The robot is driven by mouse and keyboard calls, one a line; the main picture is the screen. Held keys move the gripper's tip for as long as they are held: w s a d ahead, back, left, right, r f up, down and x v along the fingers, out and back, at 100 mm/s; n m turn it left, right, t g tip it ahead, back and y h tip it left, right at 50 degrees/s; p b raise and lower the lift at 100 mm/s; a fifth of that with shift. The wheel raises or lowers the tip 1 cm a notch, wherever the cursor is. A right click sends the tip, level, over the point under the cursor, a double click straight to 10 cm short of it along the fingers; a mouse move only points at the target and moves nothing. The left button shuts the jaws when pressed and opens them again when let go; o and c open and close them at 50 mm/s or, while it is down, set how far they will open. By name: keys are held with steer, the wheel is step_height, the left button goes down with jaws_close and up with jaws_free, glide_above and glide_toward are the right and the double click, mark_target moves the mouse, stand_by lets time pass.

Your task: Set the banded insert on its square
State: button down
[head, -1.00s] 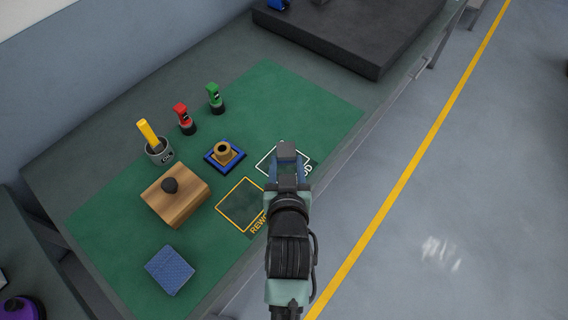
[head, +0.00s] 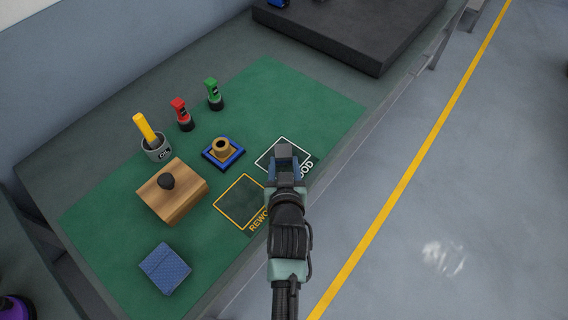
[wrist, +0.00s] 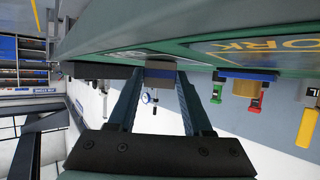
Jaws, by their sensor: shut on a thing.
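My gripper (head: 284,165) shows over the white square marked GOOD (head: 301,147) in the head view, hiding part of it. In the wrist view my gripper (wrist: 160,85) has its fingers closed on a grey block-like piece (wrist: 160,66), low by the mat. This piece (head: 284,150) also shows at the fingertips in the head view. The yellow square marked REWORK (head: 228,216) is empty where visible, left of my gripper.
Left on the green mat (head: 130,215) are a blue tray with a tan ring (head: 222,147), a wooden block with a dark knob (head: 178,195), a blue block (head: 165,268), a grey cup with a yellow-handled tool (head: 156,152), and red (head: 181,112) and green (head: 213,93) tools. A dark slab (head: 350,35) lies behind.

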steer(key=shift+r, duration=0.1)
steer(key=shift+c, duration=1.6)
jaws_free()
steer(key=shift+f, duration=0.25)
steer(key=shift+r, duration=0.15)
steer(key=a+v, duration=0.1)
steer(key=v, duration=1.1)
steer(key=shift+d, duration=0.45)
